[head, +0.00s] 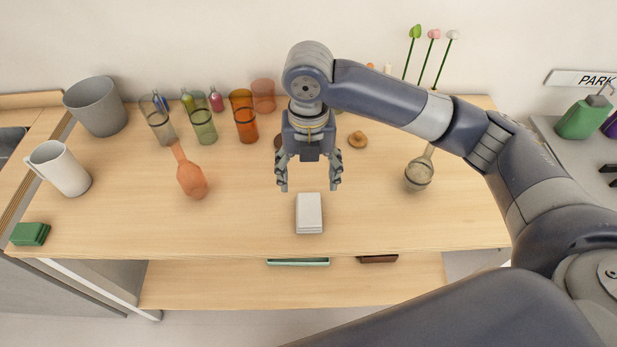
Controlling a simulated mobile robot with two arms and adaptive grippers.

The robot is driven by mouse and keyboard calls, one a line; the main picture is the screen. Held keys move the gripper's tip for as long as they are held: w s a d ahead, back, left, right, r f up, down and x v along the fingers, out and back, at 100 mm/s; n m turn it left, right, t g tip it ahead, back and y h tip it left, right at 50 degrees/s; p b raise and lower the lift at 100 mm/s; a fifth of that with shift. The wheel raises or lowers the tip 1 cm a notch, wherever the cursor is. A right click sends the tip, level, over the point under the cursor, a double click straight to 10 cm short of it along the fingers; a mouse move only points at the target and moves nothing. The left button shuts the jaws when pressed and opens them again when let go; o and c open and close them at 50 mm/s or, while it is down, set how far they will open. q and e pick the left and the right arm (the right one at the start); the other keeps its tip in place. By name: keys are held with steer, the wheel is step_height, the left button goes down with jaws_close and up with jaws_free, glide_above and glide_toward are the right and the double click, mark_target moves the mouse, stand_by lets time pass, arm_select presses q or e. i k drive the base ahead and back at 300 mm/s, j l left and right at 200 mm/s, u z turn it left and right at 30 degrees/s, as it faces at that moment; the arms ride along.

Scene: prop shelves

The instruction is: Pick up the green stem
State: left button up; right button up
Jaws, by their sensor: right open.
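Several thin green stems rise at the back right. One stem (409,58) carries a green bud (415,31); beside it stand one with a pink bud (434,34) and one with a white bud (453,34). My right arm hides their lower ends, so I cannot tell what they stand in. My right gripper (309,186) is open and empty, pointing down above the middle of the table, left of the stems and nearer to me. My left gripper is not in view.
Coloured glasses (243,115) line the back. The front right tabletop is clear.

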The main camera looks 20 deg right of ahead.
mark_target(415, 32)
steer(key=z, duration=1.4)
